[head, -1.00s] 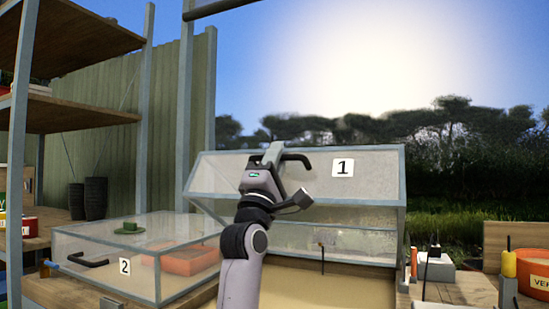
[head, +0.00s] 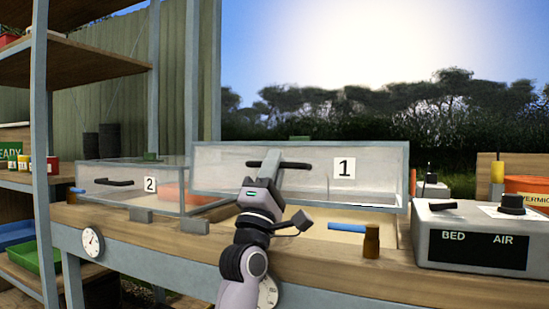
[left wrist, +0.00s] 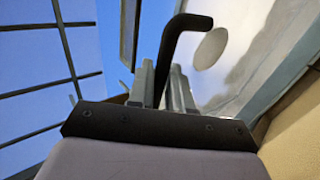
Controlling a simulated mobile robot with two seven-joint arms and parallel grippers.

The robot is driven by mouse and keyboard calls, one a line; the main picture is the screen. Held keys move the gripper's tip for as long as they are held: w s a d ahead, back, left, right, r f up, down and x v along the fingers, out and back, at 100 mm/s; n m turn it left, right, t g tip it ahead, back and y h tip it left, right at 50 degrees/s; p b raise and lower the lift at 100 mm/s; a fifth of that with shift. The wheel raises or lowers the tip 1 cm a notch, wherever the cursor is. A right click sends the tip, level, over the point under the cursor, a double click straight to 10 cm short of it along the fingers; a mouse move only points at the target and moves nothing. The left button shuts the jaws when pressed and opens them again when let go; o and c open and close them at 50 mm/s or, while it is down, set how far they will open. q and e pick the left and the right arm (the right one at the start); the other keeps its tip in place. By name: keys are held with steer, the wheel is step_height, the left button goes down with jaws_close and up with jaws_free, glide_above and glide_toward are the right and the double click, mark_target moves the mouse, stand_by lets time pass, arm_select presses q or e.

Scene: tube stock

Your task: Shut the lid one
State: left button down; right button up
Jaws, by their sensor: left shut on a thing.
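Lid one (head: 225,165) is a clear, grey-framed cover with a white "1" label, in the middle of the head view. It is partly open: its front edge is above the wooden bench, and pale bed shows beneath. Its black handle (head: 300,165) is on the front; it also shows in the left wrist view (left wrist: 172,50). My left gripper (head: 277,166) is shut on this handle, with its fingers on either side of it in the left wrist view (left wrist: 163,88). My right gripper is not in view.
Lid two (head: 115,173) is shut at the left. A blue-handled wooden tool (head: 371,240) is at the bench's front edge, beneath lid one's right part. A grey BED/AIR control box (head: 470,235) stands at the right. A shelf rack (head: 45,150) stands at the far left.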

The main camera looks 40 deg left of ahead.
arm_select(q)
steer(key=shift+f, duration=0.4)
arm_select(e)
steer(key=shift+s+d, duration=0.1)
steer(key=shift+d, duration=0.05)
arm_select(q)
steer(key=c, duration=1.2)
jaws_free()
steer(key=shift+c, duration=0.2)
steer(key=s+d+f+p, duration=0.2)
steer(key=s+d+p, duration=0.1)
steer(key=s, duration=1)
steer(key=shift+d+f+p, duration=0.15)
steer(key=shift+d+p, duration=0.25)
steer(key=shift+d, duration=0.25)
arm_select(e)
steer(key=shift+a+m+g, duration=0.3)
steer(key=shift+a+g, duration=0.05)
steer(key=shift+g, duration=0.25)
